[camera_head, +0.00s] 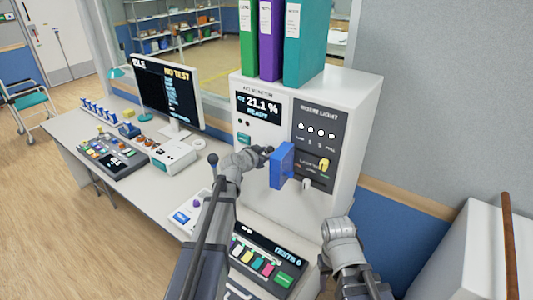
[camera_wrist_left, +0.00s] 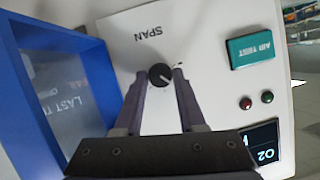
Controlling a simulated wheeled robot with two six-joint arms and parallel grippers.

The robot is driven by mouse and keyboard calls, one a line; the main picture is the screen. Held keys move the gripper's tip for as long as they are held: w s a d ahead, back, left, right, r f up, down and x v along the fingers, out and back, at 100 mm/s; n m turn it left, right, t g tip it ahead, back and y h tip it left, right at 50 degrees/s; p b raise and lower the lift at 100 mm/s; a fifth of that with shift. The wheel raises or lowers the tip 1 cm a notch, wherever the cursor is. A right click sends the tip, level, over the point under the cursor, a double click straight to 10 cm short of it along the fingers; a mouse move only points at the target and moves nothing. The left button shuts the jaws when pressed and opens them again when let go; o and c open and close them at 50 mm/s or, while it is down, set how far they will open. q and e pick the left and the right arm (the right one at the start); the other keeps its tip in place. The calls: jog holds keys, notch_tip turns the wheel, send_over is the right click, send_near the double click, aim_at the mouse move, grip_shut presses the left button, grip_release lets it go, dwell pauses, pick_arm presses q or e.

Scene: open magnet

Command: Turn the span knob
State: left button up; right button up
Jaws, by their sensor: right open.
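The span knob (camera_wrist_left: 160,74) is small, round and black with a light pointer mark. It sits on the white panel (camera_wrist_left: 205,75) by the word SPAN, which appears upside down in the left wrist view. The fingertips of my left gripper (camera_wrist_left: 160,76) lie on both sides of the knob, close against it. In the head view my left gripper (camera_head: 266,151) is at the front of the white cabinet, below the 21.1 % display (camera_head: 258,107), and the knob is mostly hidden there. My right gripper (camera_head: 338,229) is open and empty, low and to the right, apart from the cabinet.
A blue framed piece (camera_head: 283,165) juts out just right of my left gripper; it also stands close in the left wrist view (camera_wrist_left: 95,65). A teal AIR TEST button (camera_wrist_left: 250,48) is nearby. A dark panel with a yellow switch (camera_head: 323,165) is further right. Binders (camera_head: 305,40) stand on top.

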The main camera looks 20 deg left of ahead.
pick_arm(q)
grip_shut()
jog(key=shift+w+a+n, duration=0.1)
jog(key=shift+a+n, duration=0.05)
jog(key=shift+n, duration=0.25)
jog(key=shift+n+g+h, duration=0.3)
jog(key=shift+n+h, duration=0.4)
jog(key=shift+h, duration=0.2)
jog(key=shift+o, duration=2.3)
grip_release()
